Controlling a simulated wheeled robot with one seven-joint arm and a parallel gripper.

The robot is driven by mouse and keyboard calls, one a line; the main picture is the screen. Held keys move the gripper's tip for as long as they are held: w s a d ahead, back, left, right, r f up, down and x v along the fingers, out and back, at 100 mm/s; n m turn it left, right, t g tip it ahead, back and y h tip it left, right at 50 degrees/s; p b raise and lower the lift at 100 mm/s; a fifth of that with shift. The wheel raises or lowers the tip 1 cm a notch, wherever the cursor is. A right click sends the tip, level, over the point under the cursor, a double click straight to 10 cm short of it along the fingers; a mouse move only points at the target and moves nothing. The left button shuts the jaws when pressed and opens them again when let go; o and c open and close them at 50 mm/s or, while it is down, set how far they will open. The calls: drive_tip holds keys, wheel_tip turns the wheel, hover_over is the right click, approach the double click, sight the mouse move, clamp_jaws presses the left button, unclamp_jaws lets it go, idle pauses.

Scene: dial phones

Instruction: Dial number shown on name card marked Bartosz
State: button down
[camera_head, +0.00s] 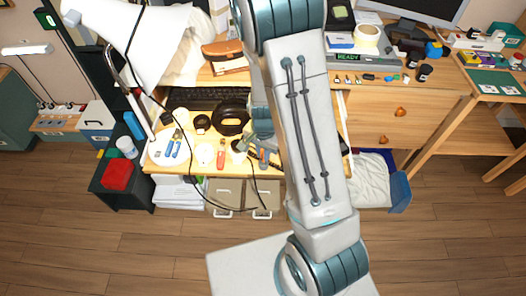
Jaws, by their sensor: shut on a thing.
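My gripper (249,143) is low over the front edge of the cluttered desk (185,181), left of my large arm link that hides part of the desk. It looks shut on a small dark thing, too small and covered to name. A black round object (231,117) sits just behind and left of the gripper; I cannot tell whether it is a phone. A thin black cord hangs in a loop in front of the desk near the gripper. I cannot make out a name card marked Bartosz or any readable number.
A white lamp (135,40) leans over the desk's left side. A keyboard (205,98) lies behind the black object. A white plate with blue-handled tools (168,148) is at the front left. A box with a READY display (348,57) stands at the back right.

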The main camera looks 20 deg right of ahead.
drive_tip(key=shift+f+b, duration=1.1)
drive_tip(key=shift+f, duration=0.2)
drive_tip(key=c, duration=1.3)
unclamp_jaws()
drive_tip(key=shift+c, duration=0.2)
wheel_tip(320, 180, up, 14)
drive_tip(key=shift+f+p, duration=0.1)
drive_tip(key=shift+p, duration=1.05)
drive_tip(key=s+r+n+t+p, duration=0.2)
drive_tip(key=s+r+n+p, duration=0.1)
drive_tip(key=s+r+n, duration=0.6)
drive_tip(key=s+r, duration=0.4)
drive_tip(key=r, duration=0.3)
drive_tip(key=shift+s+r+t, duration=0.35)
drive_tip(key=shift+t, duration=0.05)
